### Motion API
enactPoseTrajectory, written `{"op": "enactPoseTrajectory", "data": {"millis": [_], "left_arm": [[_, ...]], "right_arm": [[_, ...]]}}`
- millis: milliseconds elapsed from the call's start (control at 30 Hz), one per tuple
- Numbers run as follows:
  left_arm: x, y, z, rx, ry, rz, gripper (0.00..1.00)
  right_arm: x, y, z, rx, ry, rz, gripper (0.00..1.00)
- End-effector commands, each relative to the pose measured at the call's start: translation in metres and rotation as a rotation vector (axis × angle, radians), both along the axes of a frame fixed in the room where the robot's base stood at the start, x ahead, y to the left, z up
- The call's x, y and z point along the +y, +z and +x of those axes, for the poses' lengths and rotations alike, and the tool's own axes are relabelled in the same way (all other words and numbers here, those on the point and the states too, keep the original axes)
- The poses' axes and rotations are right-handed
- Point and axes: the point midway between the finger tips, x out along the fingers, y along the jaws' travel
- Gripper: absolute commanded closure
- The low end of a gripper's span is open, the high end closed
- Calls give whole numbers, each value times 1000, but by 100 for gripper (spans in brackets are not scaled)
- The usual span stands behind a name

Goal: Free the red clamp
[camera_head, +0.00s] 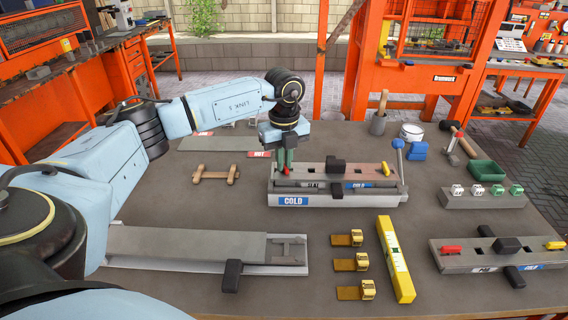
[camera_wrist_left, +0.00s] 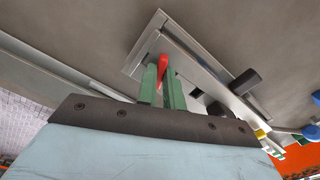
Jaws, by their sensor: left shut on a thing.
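A red clamp (camera_wrist_left: 162,66) is on the left end of the long grey fixture with a blue COLD label (camera_head: 330,199). My left gripper (camera_head: 285,166) reaches down onto that end from above. In the left wrist view, its green fingers (camera_wrist_left: 162,84) are shut on the red clamp. In the head view the fingers largely hide this clamp. A yellow clamp (camera_head: 385,168) is at the fixture's right end, and a black block (camera_head: 335,166) sits mid-length. Another red clamp (camera_head: 451,250) lies on a second fixture (camera_head: 480,264) at right. My right gripper is not in view.
A blue-knobbed lever (camera_head: 398,155) stands at the COLD fixture's right end. A grey channel (camera_head: 190,244) lies in front left, near a yellow level (camera_head: 396,262) and several yellow-brown pieces (camera_head: 350,264). A wooden handle (camera_head: 215,173) lies to the left. Bare table shows between these things.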

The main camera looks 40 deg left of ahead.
Motion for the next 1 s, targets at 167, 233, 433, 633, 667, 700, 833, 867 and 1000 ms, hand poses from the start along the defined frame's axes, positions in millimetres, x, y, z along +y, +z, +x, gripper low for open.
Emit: {"op": "enactPoseTrajectory", "data": {"millis": [167,233,433,633,667,700,833,867,1000], "left_arm": [[0,1,0,1,26,0,100],[0,1,0,1,68,0,100],[0,2,-1,2,206,0,100],[0,2,0,2,339,1,100],[0,2,0,2,356,1,100],[0,1,0,1,375,-1,100],[0,0,0,1,415,-1,100],[0,0,0,1,418,-1,100],[0,-1,0,0,419,-1,100]], "right_arm": [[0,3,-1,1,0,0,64],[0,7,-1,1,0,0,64],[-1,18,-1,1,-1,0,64],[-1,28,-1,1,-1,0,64],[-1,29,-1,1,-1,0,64],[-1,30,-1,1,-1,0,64],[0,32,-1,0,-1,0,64],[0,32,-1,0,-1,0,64],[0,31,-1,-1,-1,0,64]]}}
